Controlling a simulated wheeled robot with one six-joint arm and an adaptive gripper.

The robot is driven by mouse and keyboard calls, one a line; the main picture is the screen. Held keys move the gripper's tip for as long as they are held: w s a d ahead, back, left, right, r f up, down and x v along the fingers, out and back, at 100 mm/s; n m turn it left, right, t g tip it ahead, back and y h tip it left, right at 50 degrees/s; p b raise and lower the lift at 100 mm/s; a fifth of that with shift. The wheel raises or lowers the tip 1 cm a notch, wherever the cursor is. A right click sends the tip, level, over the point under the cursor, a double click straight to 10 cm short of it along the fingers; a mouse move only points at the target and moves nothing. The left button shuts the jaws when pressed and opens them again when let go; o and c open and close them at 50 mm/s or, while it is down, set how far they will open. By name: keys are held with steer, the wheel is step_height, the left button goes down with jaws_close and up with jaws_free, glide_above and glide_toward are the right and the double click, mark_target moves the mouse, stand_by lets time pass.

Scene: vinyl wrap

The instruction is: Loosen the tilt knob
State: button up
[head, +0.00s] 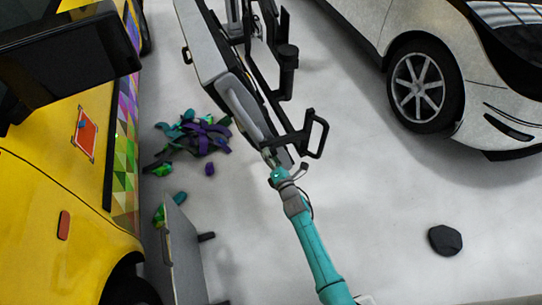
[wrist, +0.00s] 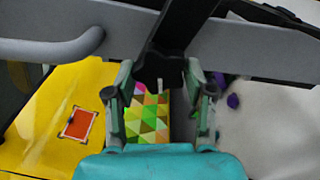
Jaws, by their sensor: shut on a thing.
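My teal arm reaches up from the bottom of the head view to a grey and black stand. My gripper (head: 270,157) is at the stand's lower end, where its fingers are small and partly hidden. In the wrist view my gripper (wrist: 160,72) has its two fingers on either side of a black knob-like part (wrist: 168,66), and it is shut on it. This part sits under a black bar (wrist: 182,25) that crosses the grey panel. I take it for the tilt knob; I cannot pick it out in the head view.
The stand (head: 207,50) has black handles, one (head: 318,138) jutting right near my gripper. A yellow car (head: 45,215) stands left, a white car (head: 470,80) upper right. Vinyl scraps (head: 205,138), a leaning grey panel (head: 183,255) and a black lump (head: 445,240) lie about.

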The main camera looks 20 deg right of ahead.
steer(key=shift+s+f, duration=0.1)
steer(key=shift+f, duration=0.05)
steer(key=o, duration=1.1)
steer(key=shift+o, duration=0.2)
steer(key=s, duration=1.2)
steer(key=shift+d, duration=0.45)
